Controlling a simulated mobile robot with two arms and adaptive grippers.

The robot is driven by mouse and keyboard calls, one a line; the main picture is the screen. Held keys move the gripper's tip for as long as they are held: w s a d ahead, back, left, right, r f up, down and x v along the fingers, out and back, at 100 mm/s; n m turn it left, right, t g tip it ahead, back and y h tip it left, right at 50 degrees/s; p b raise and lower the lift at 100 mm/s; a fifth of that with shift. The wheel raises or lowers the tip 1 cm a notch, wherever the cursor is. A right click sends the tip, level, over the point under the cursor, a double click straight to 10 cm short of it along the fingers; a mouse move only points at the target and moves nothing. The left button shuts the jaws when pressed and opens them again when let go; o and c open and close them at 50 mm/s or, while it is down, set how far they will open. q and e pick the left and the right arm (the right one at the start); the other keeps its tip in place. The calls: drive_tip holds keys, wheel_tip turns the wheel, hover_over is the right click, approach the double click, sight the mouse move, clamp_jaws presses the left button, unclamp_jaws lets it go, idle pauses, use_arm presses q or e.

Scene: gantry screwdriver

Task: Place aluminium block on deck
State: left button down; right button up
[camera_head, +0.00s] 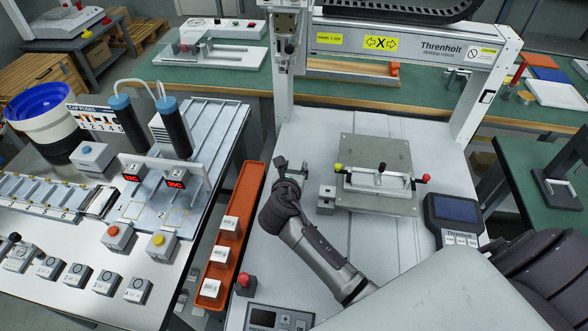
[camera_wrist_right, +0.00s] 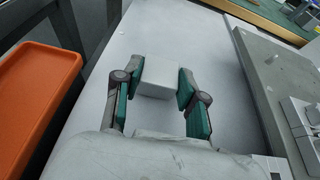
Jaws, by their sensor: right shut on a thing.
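My right gripper (camera_head: 292,169) is over the pale deck (camera_head: 345,125) of the gantry machine, left of the grey fixture plate. In the right wrist view its two green-padded fingers (camera_wrist_right: 157,85) are shut on a pale grey block (camera_wrist_right: 158,76), the aluminium block, one finger on each side. The deck (camera_wrist_right: 205,55) lies behind and around the block there. I cannot tell whether the block touches the deck. In the head view the held block is mostly hidden by my gripper. My left gripper is not in view.
The grey plate (camera_head: 365,150) carries a clamp with yellow and red knobs. A small grey block-like part (camera_head: 327,192) stands at its left edge. An orange tray (camera_head: 247,190) with several white blocks lies left of the deck; a handheld panel (camera_head: 453,212) lies right. The gantry frame (camera_head: 475,95) stands behind.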

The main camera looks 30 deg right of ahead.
drive_tip(key=shift+f, duration=0.1)
drive_tip(key=o, duration=1.2)
drive_tip(key=shift+s+a+r, duration=0.1)
drive_tip(key=shift+r, duration=0.15)
drive_tip(key=p+v, duration=0.1)
drive_tip(key=v, duration=1)
drive_tip(key=shift+s+a+r, duration=0.1)
drive_tip(key=shift+s+a, duration=0.15)
drive_tip(key=shift+s, duration=0.05)
